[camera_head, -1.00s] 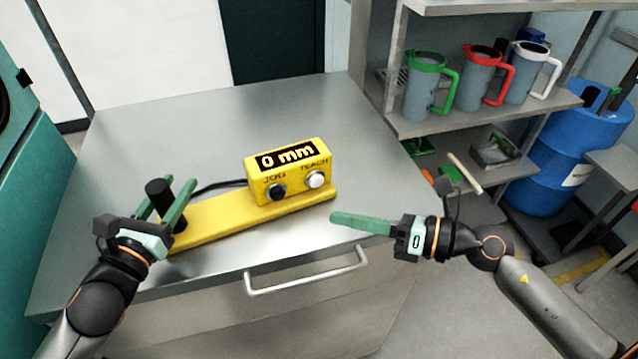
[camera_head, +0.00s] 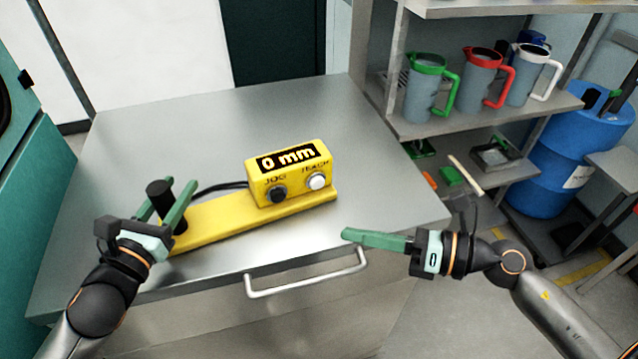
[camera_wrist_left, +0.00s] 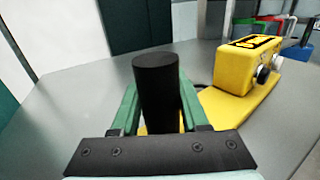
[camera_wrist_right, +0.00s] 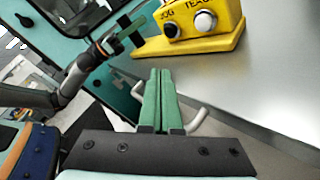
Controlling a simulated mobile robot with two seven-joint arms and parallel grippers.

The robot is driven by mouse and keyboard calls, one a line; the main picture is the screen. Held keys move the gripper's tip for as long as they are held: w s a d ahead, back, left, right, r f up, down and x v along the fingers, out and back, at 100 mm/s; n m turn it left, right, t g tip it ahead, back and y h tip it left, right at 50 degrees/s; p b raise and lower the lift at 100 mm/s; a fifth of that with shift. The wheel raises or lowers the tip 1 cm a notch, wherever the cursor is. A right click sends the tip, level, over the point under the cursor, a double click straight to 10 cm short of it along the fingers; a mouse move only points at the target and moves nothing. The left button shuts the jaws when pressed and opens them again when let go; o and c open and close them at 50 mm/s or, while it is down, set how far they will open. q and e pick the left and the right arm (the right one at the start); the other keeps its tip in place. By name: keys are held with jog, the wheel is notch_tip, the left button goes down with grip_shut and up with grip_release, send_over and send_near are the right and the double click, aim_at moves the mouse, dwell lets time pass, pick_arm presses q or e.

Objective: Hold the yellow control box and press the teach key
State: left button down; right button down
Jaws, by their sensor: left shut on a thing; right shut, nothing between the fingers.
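The yellow control box (camera_head: 290,172) stands on a yellow base plate (camera_head: 222,219) on the metal table. Its display reads "0 mm". Its front has a dark JOG key (camera_head: 278,193) and a white TEACH key (camera_head: 317,181). A black upright post (camera_head: 158,192) rises from the plate's left end. My left gripper (camera_head: 168,205) is shut on this post, one finger on each side, as the left wrist view (camera_wrist_left: 157,95) shows. My right gripper (camera_head: 346,234) is shut and empty, in front of and below the TEACH key, apart from the box. The keys also show in the right wrist view.
The metal table (camera_head: 130,130) is clear around the box, with a dark cable behind it. A drawer handle (camera_head: 306,273) is on the front. A shelf at right holds green, red and white-handled jugs (camera_head: 428,88); a blue barrel (camera_head: 560,150) stands beyond.

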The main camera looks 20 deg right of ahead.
dwell(0.3)
send_near(312, 187)
jog(key=shift+s+a+x, duration=0.1)
jog(key=shift+s+x, duration=0.05)
jog(key=shift+x, duration=0.75)
jog(key=shift+s+a+x, duration=0.15)
jog(key=shift+s+x, duration=0.05)
jog(key=shift+x, duration=0.65)
jog(key=shift+s+a+x, duration=0.1)
jog(key=shift+s+x, duration=0.05)
jog(key=shift+x, duration=0.75)
jog(key=shift+w+f, duration=0.1)
jog(key=shift+f, duration=0.05)
jog(key=shift+w, duration=0.3)
jog(key=shift+w+a, duration=0.2)
jog(key=shift+w, duration=0.4)
dwell(0.6)
jog(key=shift+s, duration=0.15)
dwell(0.5)
jog(key=shift+s+d, duration=0.2)
jog(key=shift+s, duration=0.7)
